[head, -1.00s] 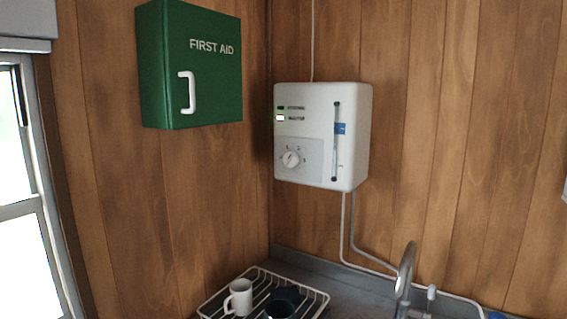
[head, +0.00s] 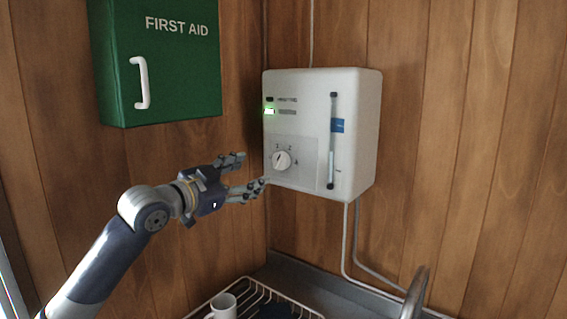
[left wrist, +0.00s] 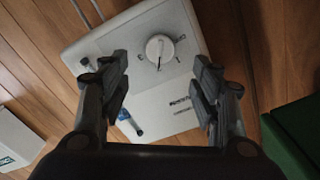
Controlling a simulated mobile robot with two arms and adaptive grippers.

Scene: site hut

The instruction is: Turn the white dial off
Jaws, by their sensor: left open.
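The white dial (head: 281,160) is a round knob with a dark pointer line, on the lower left of a white wall-mounted heater (head: 354,130). Small marks stand around it. My left gripper (head: 252,174) is open and empty, just left of the heater and beside the dial, apart from it. In the left wrist view the dial (left wrist: 160,47) lies ahead, between and beyond the two spread fingers (left wrist: 163,82). Its pointer line runs toward the bottom of that picture. A green light (head: 269,112) glows on the heater's upper left. My right gripper is in neither view.
A green first aid box (head: 165,60) hangs on the wall above my left arm. Pipes (head: 346,240) run down from the heater. A tap (head: 414,292) and a wire dish rack (head: 258,291) with a white mug (head: 222,306) are below.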

